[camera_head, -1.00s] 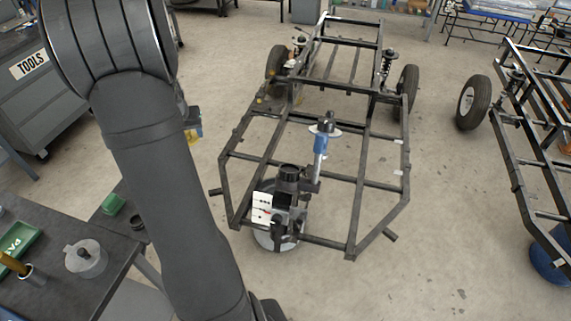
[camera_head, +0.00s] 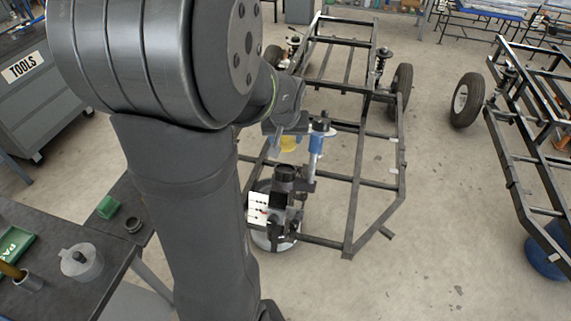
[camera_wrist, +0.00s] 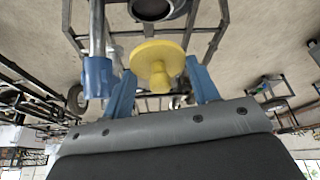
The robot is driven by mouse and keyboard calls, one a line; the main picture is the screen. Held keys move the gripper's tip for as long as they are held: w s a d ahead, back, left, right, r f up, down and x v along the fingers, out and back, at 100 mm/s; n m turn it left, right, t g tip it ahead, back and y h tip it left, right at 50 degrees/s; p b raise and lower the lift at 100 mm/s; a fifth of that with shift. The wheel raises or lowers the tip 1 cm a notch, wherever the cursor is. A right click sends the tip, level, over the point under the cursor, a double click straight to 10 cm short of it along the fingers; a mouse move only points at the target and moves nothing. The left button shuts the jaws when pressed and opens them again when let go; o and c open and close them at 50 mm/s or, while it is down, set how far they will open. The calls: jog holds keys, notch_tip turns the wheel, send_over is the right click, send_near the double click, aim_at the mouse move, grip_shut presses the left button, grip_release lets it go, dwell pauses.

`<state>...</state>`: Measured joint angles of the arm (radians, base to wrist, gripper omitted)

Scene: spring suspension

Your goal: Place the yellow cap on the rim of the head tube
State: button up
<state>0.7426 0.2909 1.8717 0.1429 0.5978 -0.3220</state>
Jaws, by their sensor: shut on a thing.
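The yellow cap (camera_wrist: 158,56) is a round disc with a short knob, held between the blue fingers of my gripper (camera_wrist: 160,75) in the wrist view. In the head view my gripper (camera_head: 285,130) is partly hidden by my arm, and the cap (camera_head: 287,146) shows below it. The head tube (camera_head: 286,172) is a dark upright cylinder with an open top, just below the cap. In the wrist view its round dark rim (camera_wrist: 152,10) is at the top edge, apart from the cap.
An upright post with a blue sleeve (camera_head: 316,144) stands close to the right of the head tube; the sleeve is near the left finger in the wrist view (camera_wrist: 97,78). The black frame (camera_head: 352,215) surrounds them. A workbench (camera_head: 100,285) is at lower left.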

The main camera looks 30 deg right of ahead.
notch_tip(320, 180, down, 8)
jog(key=shift+r, duration=0.2)
jog(key=shift+f, duration=0.1)
jog(key=shift+f, duration=0.15)
jog(key=o, duration=1)
jog(key=shift+c, duration=0.2)
jog(key=shift+r, duration=0.35)
jog(key=v, duration=1.1)
jog(key=shift+r, duration=0.4)
